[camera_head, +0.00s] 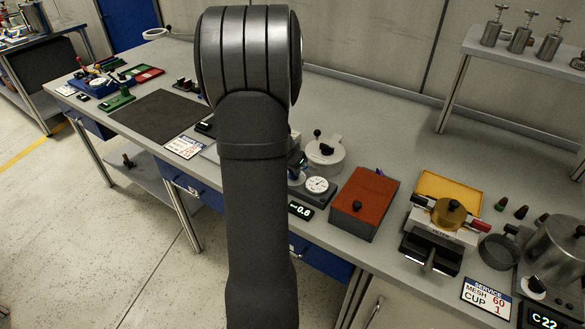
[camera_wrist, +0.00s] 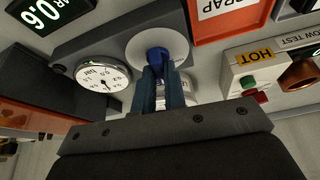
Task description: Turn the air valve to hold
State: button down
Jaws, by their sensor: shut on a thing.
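In the wrist view, a blue valve knob (camera_wrist: 157,57) sits in front of a round pale dial plate (camera_wrist: 138,48) on a dark grey block (camera_wrist: 75,50). My gripper (camera_wrist: 161,80) is shut on the knob, its two blue fingers close together over it. The fingers hide part of the knob, and I cannot read any mark that it points at. A round white gauge (camera_wrist: 103,77) is on the same block, beside the valve.
An orange scrap bin (camera_wrist: 229,25) and a HOT-labelled unit (camera_wrist: 250,75) are near my gripper.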

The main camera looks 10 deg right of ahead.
jog(key=shift+n, duration=0.6)
jog(key=c, duration=1.5)
grip_release()
jog(key=v, duration=1.7)
jog(key=shift+s+d+r, duration=0.25)
jog(key=shift+s, duration=0.15)
jog(key=shift+f, duration=0.1)
jog(key=x, duration=1.7)
jog(key=shift+w+a+f, duration=0.15)
jog(key=shift+w+a, duration=0.1)
jog(key=shift+w, duration=0.1)
